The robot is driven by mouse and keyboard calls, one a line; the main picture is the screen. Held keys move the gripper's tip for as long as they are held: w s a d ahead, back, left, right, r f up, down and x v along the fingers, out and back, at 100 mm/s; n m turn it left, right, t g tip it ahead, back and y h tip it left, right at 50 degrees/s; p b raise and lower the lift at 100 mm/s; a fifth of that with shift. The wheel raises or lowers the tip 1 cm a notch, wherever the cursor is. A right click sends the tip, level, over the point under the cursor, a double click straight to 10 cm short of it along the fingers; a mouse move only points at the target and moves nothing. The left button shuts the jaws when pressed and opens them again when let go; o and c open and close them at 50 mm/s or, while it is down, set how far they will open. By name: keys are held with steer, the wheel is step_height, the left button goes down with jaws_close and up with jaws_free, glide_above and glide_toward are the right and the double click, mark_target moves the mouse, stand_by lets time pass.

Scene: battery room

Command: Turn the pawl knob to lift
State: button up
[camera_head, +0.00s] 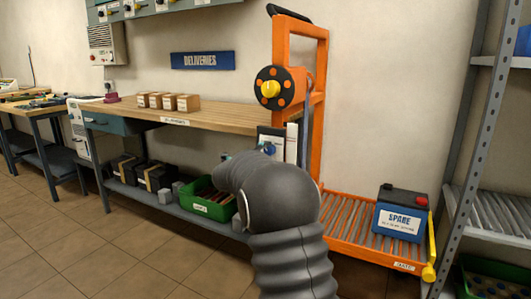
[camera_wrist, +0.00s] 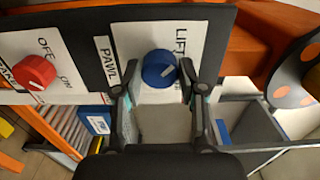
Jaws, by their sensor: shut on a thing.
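The pawl knob (camera_wrist: 157,66) is round and blue, on a white plate of a dark panel (camera_wrist: 222,30) in the wrist view. The word PAWL is on its left and LIFT is above and right of it. A pale pointer line on the knob slants up and right. My gripper (camera_wrist: 159,82) has one finger on each side of the knob and is shut on it.
A red knob (camera_wrist: 36,72) marked OFF and ON is left of the pawl knob. The orange frame has a black wheel with a yellow hub (camera_head: 269,89). A SPARE battery (camera_head: 400,216) stands on the orange roller bed (camera_head: 345,222). A wooden bench (camera_head: 215,113) is at left.

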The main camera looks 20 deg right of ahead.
steer(key=o, duration=1.1)
steer(key=shift+o, duration=0.2)
steer(key=v, duration=1.2)
